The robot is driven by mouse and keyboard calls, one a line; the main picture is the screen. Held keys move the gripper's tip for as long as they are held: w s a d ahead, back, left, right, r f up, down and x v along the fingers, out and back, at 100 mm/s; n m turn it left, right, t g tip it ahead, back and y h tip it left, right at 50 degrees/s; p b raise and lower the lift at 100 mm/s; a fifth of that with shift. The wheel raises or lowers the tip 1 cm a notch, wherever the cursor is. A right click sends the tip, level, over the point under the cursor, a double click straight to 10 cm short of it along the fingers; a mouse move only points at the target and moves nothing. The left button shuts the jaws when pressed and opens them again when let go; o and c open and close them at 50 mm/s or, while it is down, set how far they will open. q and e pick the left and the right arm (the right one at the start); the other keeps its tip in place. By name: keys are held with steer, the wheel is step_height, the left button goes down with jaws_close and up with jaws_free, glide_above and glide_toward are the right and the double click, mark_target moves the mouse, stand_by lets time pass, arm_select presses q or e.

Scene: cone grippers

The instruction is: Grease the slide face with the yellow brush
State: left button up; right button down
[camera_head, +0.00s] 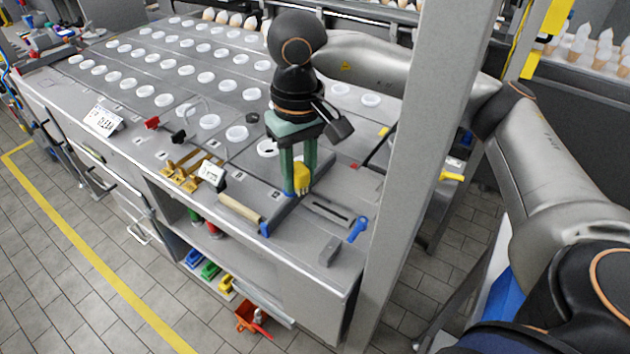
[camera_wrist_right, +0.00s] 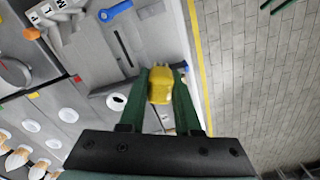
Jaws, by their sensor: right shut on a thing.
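My right gripper (camera_head: 298,182) has green fingers pointing down over the near right part of the grey machine top. It is shut on the yellow brush (camera_head: 303,178), whose bristle end points down. In the right wrist view the brush (camera_wrist_right: 160,86) sits between the two green fingers (camera_wrist_right: 161,75). A grey plate with a dark slot (camera_head: 331,211) lies just right of the brush in the head view. I cannot tell for sure which surface is the slide face, or whether the bristles touch the metal. My left gripper is not in view.
A blue-ended lever (camera_head: 358,229) and a small grey block (camera_head: 330,251) lie near the front corner. A wooden-handled tool (camera_head: 241,212) and brass parts (camera_head: 190,168) lie to the left. Rows of white cups (camera_head: 206,77) fill the back. A grey post (camera_head: 430,150) stands close right.

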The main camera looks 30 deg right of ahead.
steer(key=d+f+m, duration=0.4)
steer(key=f+m, duration=0.1)
steer(key=b, duration=0.3)
glide_above(319, 223)
steer(key=shift+a+f, duration=0.1)
steer(key=shift+f, duration=2.95)
steer(key=shift+f+b, duration=0.95)
steer(key=shift+f, duration=0.1)
